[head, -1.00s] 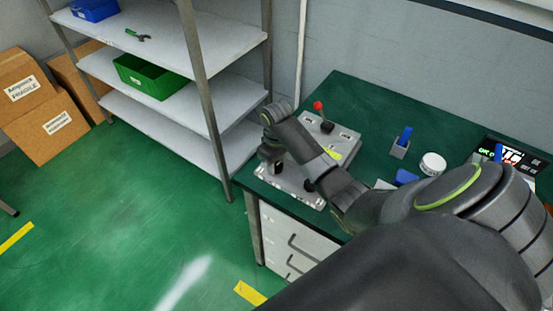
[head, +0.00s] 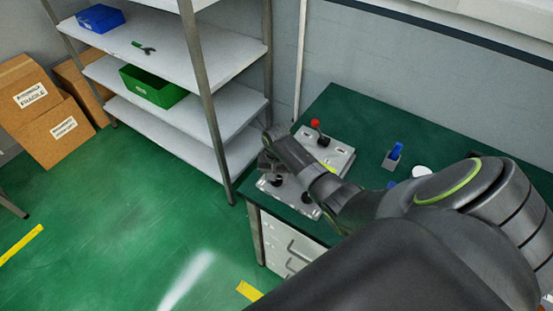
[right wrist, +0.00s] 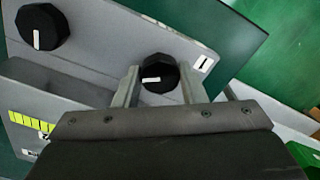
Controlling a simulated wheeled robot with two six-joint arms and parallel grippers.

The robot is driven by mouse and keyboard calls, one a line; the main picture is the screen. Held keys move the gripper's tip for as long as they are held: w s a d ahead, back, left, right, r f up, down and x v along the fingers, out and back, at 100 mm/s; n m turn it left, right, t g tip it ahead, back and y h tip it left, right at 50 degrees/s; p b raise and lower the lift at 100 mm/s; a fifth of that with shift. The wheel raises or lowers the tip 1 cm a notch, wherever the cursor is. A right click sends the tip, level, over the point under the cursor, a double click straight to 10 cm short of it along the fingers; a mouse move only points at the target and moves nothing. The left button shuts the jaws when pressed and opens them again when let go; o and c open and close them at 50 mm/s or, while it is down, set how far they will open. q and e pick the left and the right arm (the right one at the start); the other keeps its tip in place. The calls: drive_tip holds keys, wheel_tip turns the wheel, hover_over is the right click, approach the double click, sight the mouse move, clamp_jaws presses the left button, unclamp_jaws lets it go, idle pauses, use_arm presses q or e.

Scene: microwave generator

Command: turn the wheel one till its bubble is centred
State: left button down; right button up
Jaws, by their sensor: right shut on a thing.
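The grey levelling device (head: 341,155) sits on the green bench. In the right wrist view, wheel one (right wrist: 158,73) is a black faceted knob with a white mark, beside a label "1" (right wrist: 203,63) on the grey plate. My right gripper (right wrist: 157,80) is shut on it, one finger on each side. A second black wheel (right wrist: 42,27) is at upper left. A yellow-green vial with dark lines (right wrist: 30,124) shows at left; I cannot make out its bubble. In the head view my right gripper (head: 270,165) is at the device's left corner. My left gripper is not in view.
A red-topped lever (head: 315,123) stands up from the device. A blue item in a small holder (head: 392,159) and a white round thing (head: 421,171) stand on the bench to the right. A shelf rack (head: 215,125) stands close on the left.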

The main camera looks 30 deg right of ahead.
drive_tip(key=shift+w+m, duration=0.1)
drive_tip(key=shift+m, duration=1.2)
drive_tip(key=shift+r+m, duration=0.1)
drive_tip(key=shift+m, duration=0.2)
drive_tip(key=o, duration=1)
wheel_tip(320, 180, up, 17)
drive_tip(key=shift+r, duration=0.2)
drive_tip(key=shift+f, duration=0.1)
